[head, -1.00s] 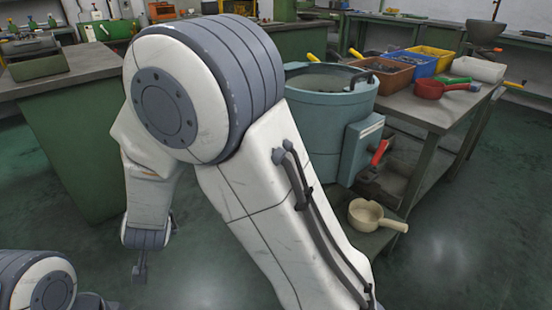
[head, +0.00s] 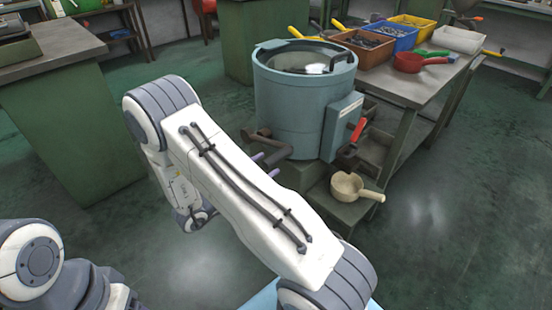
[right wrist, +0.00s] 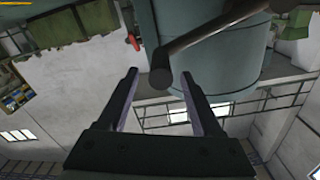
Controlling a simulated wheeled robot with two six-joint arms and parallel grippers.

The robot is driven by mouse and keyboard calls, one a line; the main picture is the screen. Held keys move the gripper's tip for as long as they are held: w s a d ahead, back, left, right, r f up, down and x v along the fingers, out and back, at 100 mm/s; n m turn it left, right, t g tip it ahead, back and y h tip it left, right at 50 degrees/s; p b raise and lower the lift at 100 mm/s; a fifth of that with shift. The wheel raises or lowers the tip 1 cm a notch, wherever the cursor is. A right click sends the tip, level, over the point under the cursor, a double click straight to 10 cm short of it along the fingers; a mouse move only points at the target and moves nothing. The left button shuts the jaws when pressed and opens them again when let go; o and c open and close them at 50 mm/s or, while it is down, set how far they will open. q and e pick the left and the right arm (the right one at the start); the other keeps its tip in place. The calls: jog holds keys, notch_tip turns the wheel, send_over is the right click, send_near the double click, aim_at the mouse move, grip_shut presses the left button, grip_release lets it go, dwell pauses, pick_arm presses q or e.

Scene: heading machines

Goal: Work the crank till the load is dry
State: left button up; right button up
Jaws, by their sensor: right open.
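In the right wrist view the crank's round end lies between and beyond the open fingertips (right wrist: 160,72); nothing is gripped. My forearm hides the rest of this gripper. My left gripper is out of view. The load's state cannot be told.
A red-handled lever (head: 358,130) is on the machine's right side. A cream ladle (head: 347,186) sits on a low shelf below. Bins and a red ladle (head: 408,62) stand on the bench. A green cabinet (head: 70,125) is at left. The floor between is clear.

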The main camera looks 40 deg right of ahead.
aim_at(276, 158)
jog(key=d, duration=0.5)
jog(key=shift+w, duration=0.2)
grip_shut()
dwell(1.2)
